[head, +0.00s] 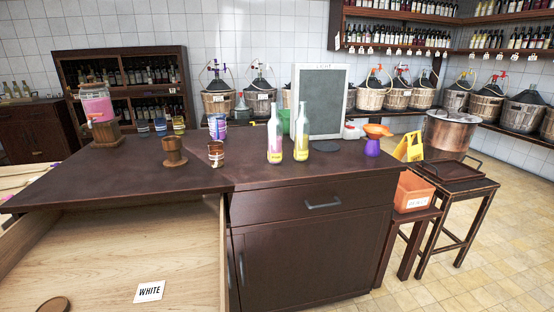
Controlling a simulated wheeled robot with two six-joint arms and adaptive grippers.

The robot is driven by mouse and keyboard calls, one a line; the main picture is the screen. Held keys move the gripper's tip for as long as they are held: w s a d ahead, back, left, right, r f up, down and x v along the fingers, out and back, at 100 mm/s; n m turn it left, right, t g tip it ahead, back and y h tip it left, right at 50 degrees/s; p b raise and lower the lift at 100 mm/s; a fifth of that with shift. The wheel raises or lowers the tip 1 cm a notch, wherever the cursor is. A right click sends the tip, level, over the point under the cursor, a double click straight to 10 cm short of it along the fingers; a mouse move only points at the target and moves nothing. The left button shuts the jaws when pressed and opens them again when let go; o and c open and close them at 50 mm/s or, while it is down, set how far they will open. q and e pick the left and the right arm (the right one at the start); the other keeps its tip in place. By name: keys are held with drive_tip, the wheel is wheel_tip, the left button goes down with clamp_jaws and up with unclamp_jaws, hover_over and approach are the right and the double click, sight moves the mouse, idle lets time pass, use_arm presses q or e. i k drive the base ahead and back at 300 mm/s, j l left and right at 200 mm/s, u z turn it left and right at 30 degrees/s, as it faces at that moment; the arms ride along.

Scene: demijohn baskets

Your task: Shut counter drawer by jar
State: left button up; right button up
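The dark wooden counter (130,178) has a drawer (110,245) pulled well out at its front left. Its pale wood inside holds a card marked WHITE (149,292) and part of a round brown object (53,304) at the bottom edge. The drawer's front is out of view. Another drawer (312,204) in the counter's front, with a dark handle, is shut. A jar of pink liquid (97,103) with a tap stands on a wooden stand at the counter's back left. Neither of my grippers is in view.
Two clear bottles (274,135), a chalkboard (321,98), cups (216,153) and a purple vase (372,147) stand on the counter. A pale wooden structure (18,180) shows at the left edge. An orange bin (412,192) and stools stand right; tiled floor (480,270) there is clear.

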sight(98, 257)
drive_tip(key=u, duration=1.9)
